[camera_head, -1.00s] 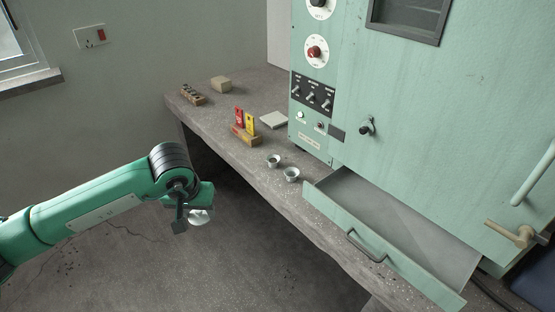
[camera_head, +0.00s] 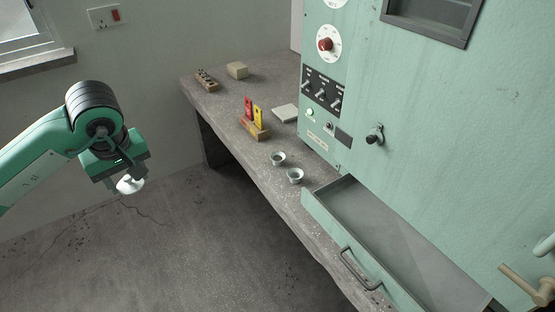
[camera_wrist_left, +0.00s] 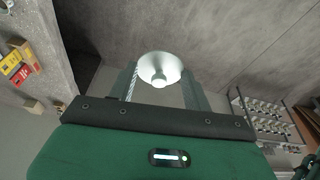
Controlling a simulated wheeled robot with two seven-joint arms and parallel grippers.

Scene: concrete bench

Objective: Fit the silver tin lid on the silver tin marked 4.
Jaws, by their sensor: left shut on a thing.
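My left gripper (camera_head: 128,173) is shut on the silver tin lid (camera_head: 131,185) and holds it in the air left of the bench, over the floor. In the left wrist view the lid (camera_wrist_left: 158,67) sits between the two fingers (camera_wrist_left: 160,88), with its knob toward the camera. Two small open silver tins stand on the bench near its front edge: a farther tin (camera_head: 278,158) and a nearer tin (camera_head: 295,175). No number can be read on either tin, so I cannot tell which is marked 4. My right gripper is out of view.
An open drawer (camera_head: 346,255) of the green cabinet (camera_head: 430,130) juts out just right of the tins. A wooden holder with red and yellow tags (camera_head: 254,128), a pale slab (camera_head: 286,113), a beige block (camera_head: 237,70) and a socket rack (camera_head: 207,80) stand farther back on the bench (camera_head: 225,105).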

